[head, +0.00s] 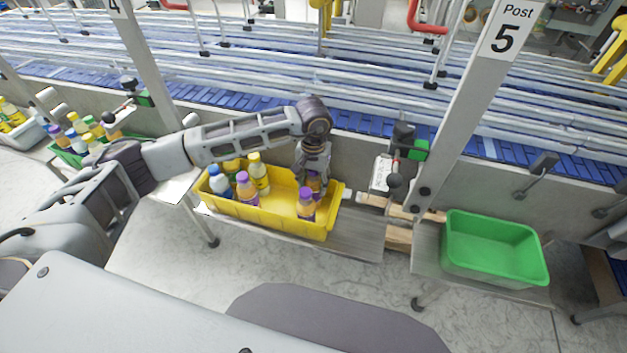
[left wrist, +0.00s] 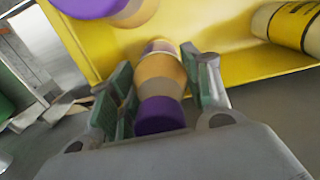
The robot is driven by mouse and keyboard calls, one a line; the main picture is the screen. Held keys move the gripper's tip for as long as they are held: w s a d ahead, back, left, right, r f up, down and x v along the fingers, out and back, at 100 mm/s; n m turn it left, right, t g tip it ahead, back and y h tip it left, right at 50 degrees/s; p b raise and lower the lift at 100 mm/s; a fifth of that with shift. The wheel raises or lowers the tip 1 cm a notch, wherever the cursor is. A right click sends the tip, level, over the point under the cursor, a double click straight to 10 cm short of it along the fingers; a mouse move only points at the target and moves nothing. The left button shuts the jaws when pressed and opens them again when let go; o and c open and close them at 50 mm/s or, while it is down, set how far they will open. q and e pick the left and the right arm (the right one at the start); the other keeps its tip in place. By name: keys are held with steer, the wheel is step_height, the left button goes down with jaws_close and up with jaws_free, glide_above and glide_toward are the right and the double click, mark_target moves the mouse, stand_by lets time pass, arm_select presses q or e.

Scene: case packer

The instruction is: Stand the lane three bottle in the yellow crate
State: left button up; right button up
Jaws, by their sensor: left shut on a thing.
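The yellow crate (head: 270,224) stands on a grey shelf below the conveyor. My left gripper (head: 314,174) points down into the crate's right end, shut on an orange bottle with a purple cap (head: 314,187). In the left wrist view the held bottle (left wrist: 160,75) sits between the green finger pads (left wrist: 160,88), its purple cap towards the palm. Whether its base touches the crate floor is hidden. Another purple-capped bottle (head: 306,205) stands just in front of it. My right gripper is not in view.
The crate's left part holds a purple-capped bottle (head: 247,189), a yellow bottle (head: 259,176), a blue-capped bottle (head: 218,180) and a partly hidden one. The crate's middle floor is clear. An empty green crate (head: 495,262) stands right, beyond Post 5 (head: 465,110).

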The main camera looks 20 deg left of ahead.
arm_select(q)
steer(key=shift+f, duration=0.1)
steer(key=o, duration=1.2)
steer(key=shift+r, duration=0.3)
step_height(320, 180, up, 10)
steer(key=b, duration=0.3)
steer(key=shift+r, duration=0.85)
